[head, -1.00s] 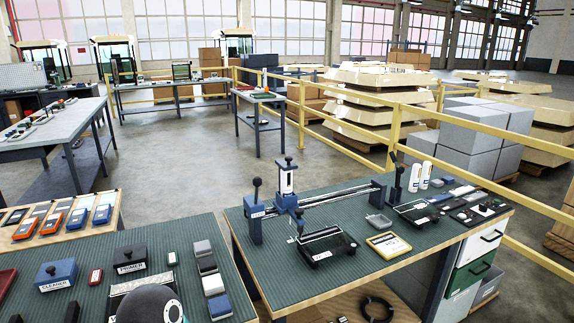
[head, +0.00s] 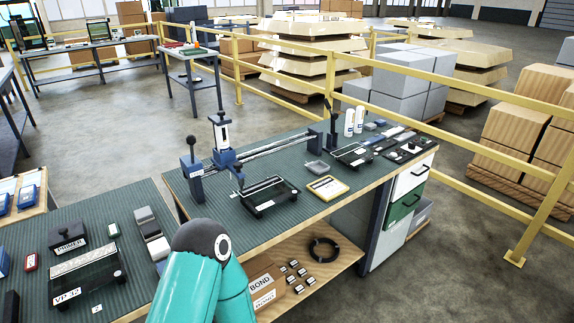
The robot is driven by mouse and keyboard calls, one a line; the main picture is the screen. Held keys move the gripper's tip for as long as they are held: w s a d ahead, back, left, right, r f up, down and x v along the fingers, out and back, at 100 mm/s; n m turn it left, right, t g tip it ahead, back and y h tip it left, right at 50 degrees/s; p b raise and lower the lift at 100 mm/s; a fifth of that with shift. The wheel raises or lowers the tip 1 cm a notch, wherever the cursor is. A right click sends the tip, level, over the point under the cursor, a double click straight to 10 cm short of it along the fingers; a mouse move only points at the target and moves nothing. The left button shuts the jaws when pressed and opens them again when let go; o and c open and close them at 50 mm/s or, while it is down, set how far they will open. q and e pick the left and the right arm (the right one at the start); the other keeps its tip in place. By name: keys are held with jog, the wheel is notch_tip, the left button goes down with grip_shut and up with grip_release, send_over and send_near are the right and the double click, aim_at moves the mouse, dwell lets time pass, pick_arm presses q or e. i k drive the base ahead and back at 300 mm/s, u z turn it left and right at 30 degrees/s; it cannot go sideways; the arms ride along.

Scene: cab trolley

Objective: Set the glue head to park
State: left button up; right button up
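A second dark post (head: 332,128) with a knob stands at the rail's right end. A black tray-like fixture (head: 268,194) lies in front of the glue head. A teal arm link of mine rises at the bottom middle. Neither gripper shows.
A yellow-framed card (head: 327,188), a second black fixture (head: 354,154) and two white bottles (head: 349,122) stand on the bench's right part. A left bench holds the PRIMER block (head: 70,238). A yellow railing (head: 450,73) runs behind. Open floor lies at the lower right.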

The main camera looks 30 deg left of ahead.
aim_at(228, 160)
jog(key=u, duration=1.2)
jog(key=i, duration=0.1)
jog(key=z, duration=2.2)
jog(key=k, duration=1.4)
jog(key=u, duration=0.85)
jog(key=i, duration=1.3)
jog(key=u, duration=0.1)
